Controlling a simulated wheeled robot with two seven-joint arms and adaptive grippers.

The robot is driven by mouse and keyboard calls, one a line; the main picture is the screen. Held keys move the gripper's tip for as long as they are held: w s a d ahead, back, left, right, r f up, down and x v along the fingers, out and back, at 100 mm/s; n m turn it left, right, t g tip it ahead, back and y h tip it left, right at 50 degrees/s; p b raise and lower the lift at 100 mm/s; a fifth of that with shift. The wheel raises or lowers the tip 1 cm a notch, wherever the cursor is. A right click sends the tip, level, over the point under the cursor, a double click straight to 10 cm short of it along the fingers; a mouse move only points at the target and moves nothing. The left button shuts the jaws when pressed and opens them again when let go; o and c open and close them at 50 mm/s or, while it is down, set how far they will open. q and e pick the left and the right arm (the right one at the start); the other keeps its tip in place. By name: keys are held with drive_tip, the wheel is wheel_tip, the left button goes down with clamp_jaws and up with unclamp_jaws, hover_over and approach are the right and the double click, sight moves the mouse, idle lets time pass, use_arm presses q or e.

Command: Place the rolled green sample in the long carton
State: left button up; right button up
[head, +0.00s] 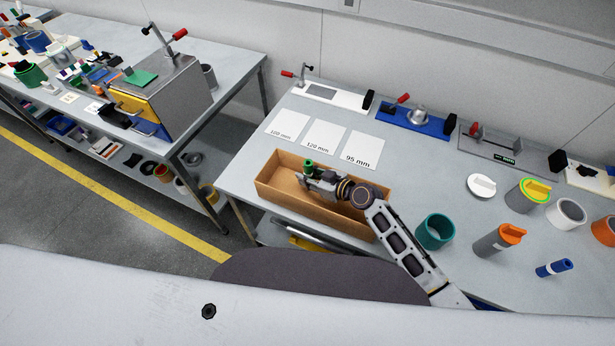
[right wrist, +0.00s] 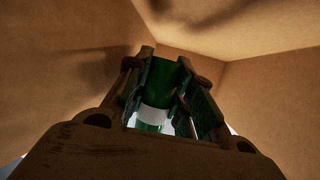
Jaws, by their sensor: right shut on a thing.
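The long carton (head: 290,205) is an open brown box near the left edge of the worktable in the head view. My right gripper (head: 310,172) reaches over its left half, shut on the rolled green sample (head: 309,164). Only the sample's upper end shows above the fingers there. In the right wrist view the green sample (right wrist: 163,85), with a white band, sits between the two fingers of my gripper (right wrist: 163,100). Brown carton walls (right wrist: 265,85) surround it in that view. I cannot tell whether the sample touches the carton floor. My left gripper is out of view.
Fixtures (head: 414,118) line the back. The table between cards and fixtures is clear.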

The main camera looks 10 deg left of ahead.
drive_tip(key=shift+f, duration=0.25)
drive_tip(key=shift+f+b, duration=0.65)
drive_tip(key=shift+b, duration=0.15)
drive_tip(key=o, duration=0.7)
drive_tip(key=shift+s+f, duration=0.1)
drive_tip(key=shift+r+p, duration=0.75)
drive_tip(key=shift+p, duration=0.15)
drive_tip(key=v, duration=0.5)
drive_tip(key=shift+f+b, duration=0.1)
drive_tip(key=shift+b, duration=0.3)
drive_tip(key=shift+b+v, duration=0.5)
drive_tip(key=shift+v, duration=2.95)
